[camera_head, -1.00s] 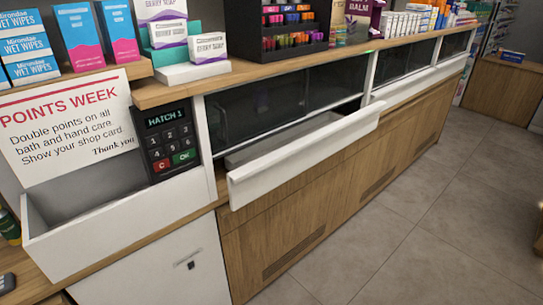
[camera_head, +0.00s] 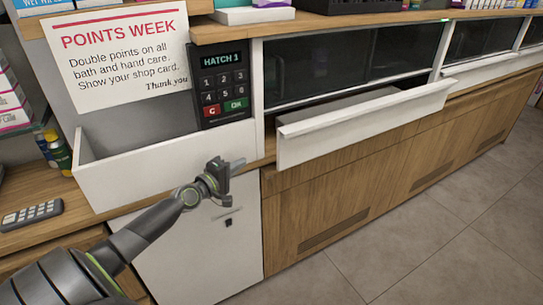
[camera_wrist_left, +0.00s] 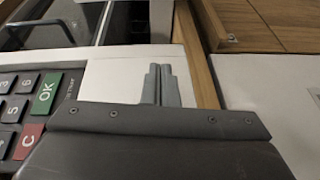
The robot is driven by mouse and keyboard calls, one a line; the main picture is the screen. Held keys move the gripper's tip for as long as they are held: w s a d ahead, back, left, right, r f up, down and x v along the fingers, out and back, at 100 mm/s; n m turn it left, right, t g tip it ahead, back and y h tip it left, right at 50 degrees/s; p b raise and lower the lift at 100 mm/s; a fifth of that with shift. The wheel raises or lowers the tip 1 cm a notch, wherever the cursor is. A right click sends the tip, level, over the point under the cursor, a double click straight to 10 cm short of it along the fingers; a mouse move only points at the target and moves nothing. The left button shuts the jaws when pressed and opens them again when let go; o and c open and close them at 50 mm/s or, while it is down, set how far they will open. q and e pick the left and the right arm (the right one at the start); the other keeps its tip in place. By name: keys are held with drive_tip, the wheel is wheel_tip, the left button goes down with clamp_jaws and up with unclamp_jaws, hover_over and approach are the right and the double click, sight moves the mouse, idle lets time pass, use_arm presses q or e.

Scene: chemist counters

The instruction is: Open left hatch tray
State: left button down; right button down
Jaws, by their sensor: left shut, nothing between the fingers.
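The left hatch tray (camera_head: 365,122) is a long white tray with a lipped front, below the dark left hatch window (camera_head: 345,62). It stands out from the counter, and part of its inside shows behind the front. The HATCH 1 keypad (camera_head: 222,87) is on the panel to its left. My left gripper (camera_head: 236,164) is shut and empty, in front of the counter below the keypad and left of the tray, apart from it. In the left wrist view its fingers (camera_wrist_left: 161,85) are together, with the keypad (camera_wrist_left: 30,105) at the left. My right gripper is not in view.
A white open bin (camera_head: 165,165) is left of the tray, under a POINTS WEEK sign (camera_head: 122,50). A second hatch tray (camera_head: 490,70) is farther right. A calculator (camera_head: 32,213) lies at the left. The tiled floor (camera_head: 440,235) at right is clear.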

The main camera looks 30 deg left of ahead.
use_arm(q)
drive_tip(key=w+d+r+p, duration=0.3)
drive_tip(key=w+d, duration=0.3)
drive_tip(key=w, duration=0.2)
drive_tip(key=shift+w+r+n+h, duration=0.15)
drive_tip(key=shift+w+n+h, duration=0.15)
drive_tip(key=shift+w, duration=0.05)
idle(0.3)
